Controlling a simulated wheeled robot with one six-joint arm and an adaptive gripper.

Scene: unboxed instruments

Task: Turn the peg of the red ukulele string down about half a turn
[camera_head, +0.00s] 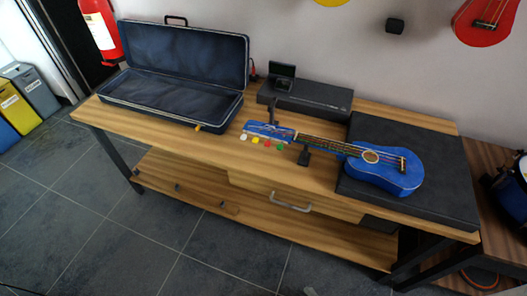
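A blue ukulele (386,172) lies on the workbench with its body to the right on a dark mat (440,165). Its neck runs left to the headstock (268,130). Colored strings run along the neck. Along the near edge of the headstock sit several colored pegs: a white one (243,137), a yellow one (255,140), a red or orange one (267,143) and a green one (280,147). The pegs are too small to read their turn. My gripper is not clearly visible in this view.
An open dark case (170,100) stands at the bench's left. A black box (305,96) with a small device (283,77) sits behind the headstock. A black support (304,157) is by the neck. The floor (160,225) before the wooden bench (215,140) is clear.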

